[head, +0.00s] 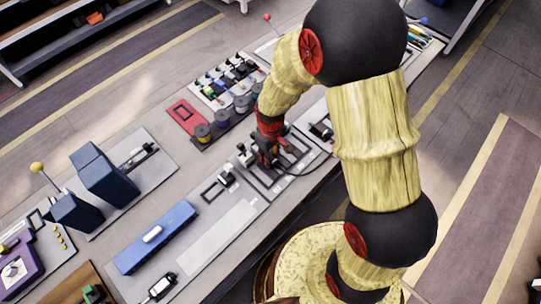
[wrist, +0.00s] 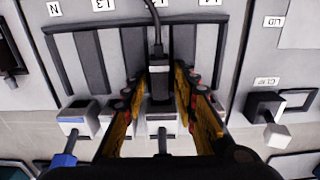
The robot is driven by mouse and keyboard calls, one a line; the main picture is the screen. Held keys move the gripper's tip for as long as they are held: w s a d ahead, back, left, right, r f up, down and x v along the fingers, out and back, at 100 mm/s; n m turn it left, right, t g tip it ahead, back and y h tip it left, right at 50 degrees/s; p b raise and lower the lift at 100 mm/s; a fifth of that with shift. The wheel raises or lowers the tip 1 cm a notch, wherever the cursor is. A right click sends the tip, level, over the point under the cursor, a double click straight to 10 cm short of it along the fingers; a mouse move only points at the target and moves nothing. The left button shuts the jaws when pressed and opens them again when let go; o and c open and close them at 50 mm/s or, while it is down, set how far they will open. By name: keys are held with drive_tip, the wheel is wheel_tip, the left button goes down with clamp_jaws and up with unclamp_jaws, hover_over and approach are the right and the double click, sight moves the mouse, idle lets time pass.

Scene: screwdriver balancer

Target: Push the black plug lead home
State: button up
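In the wrist view a black plug (wrist: 159,86) on a black lead (wrist: 155,22) stands between the two fingers of my gripper (wrist: 161,72). The lead runs up from the plug toward the top edge. The plug is in line with the row of dark upright slots in a grey panel; how deep it sits is not clear. The fingers lie close on both sides of it, and whether they touch it cannot be told. In the head view my gripper (head: 268,150) is low over the bench fixture, and the plug is too small to make out.
White blocks with levers (wrist: 76,119) stand below the slots. A black clip (wrist: 266,107) is on the right by its label. In the head view, spools (head: 203,132) and a red tray (head: 186,116) lie behind my gripper, and a blue bar (head: 156,237) lies to the left.

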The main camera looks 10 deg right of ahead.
drive_tip(key=c, duration=0.6)
clamp_jaws()
drive_tip(key=o, duration=0.8)
unclamp_jaws()
drive_tip(key=shift+o, duration=0.7)
wheel_tip(320, 180, up, 12)
